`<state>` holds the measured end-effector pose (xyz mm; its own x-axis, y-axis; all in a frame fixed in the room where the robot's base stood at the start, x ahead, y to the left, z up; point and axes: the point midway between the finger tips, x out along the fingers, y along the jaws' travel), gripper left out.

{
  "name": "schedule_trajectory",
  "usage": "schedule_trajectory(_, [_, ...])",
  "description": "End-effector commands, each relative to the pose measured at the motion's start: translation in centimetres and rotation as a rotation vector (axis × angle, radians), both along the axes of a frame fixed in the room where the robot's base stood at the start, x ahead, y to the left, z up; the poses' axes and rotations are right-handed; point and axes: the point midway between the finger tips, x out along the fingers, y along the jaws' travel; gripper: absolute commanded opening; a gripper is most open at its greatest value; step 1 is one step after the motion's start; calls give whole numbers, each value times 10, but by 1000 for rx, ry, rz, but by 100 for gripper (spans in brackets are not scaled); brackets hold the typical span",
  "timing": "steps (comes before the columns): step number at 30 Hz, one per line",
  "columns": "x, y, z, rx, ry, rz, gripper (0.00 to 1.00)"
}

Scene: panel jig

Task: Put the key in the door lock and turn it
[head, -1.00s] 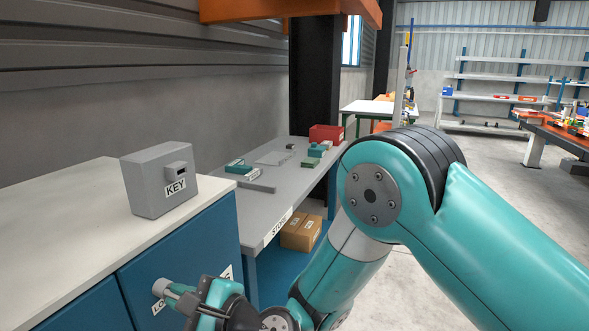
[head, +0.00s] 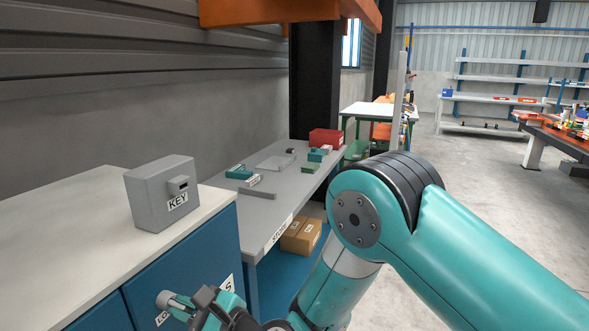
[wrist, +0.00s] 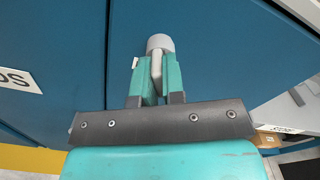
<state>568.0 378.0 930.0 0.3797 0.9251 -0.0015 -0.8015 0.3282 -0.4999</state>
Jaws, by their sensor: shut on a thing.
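The blue cabinet door (head: 190,262) carries a grey round lock (head: 166,299), with a partly covered label under it. In the wrist view the lock (wrist: 160,41) is a grey cylinder just beyond my fingertips. My gripper (wrist: 157,82) is shut on the grey key (wrist: 156,68), whose stem meets the lock's face. The key's tip is hidden, so how deep it sits cannot be told. In the head view my gripper (head: 197,301) is at the lock, low in the picture. A grey box (head: 160,194) labelled KEY stands on the cabinet's white top.
A grey bench (head: 283,208) with several small parts and a red bin (head: 326,138) stands beyond the cabinet. Cardboard boxes (head: 300,236) sit beneath it. An orange beam (head: 285,12) hangs above. Open floor lies to the right.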

Motion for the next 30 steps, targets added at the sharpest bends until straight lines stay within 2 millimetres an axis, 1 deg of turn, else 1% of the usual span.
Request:
schedule_trajectory(1, [0,2,3,7,-3,3,0])
schedule_trajectory(10, [0,2,4,11,9,3,0])
schedule_trajectory(30, [0,2,4,91,204,5,0])
